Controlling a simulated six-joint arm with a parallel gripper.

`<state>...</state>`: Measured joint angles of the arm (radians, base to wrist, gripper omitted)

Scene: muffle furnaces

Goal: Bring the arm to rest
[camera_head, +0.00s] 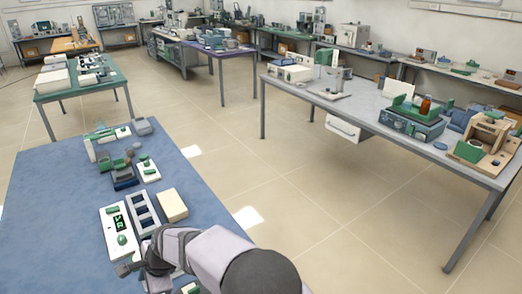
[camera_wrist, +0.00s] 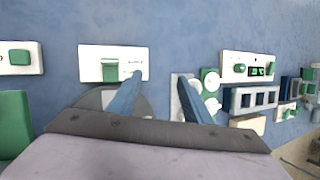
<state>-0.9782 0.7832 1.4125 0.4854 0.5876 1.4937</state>
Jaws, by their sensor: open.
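My gripper (camera_wrist: 160,79) shows in the wrist view with its two blue-grey fingers spread apart and nothing between them. It is over the blue table top (camera_wrist: 185,25). A white panel with a green block (camera_wrist: 110,70) lies past the left finger. A round grey thing lies partly hidden under that finger. In the head view my arm comes in from the bottom edge. The gripper is at the near part of the blue table (camera_head: 60,200), largely hidden by the wrist.
A white panel with a dark display (camera_head: 118,230), a grey rack with openings (camera_head: 145,212) and a cream block (camera_head: 172,205) lie just beyond the arm. Small devices stand farther back. The table's left side is bare. A grey bench (camera_head: 300,100) stands at right across open floor.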

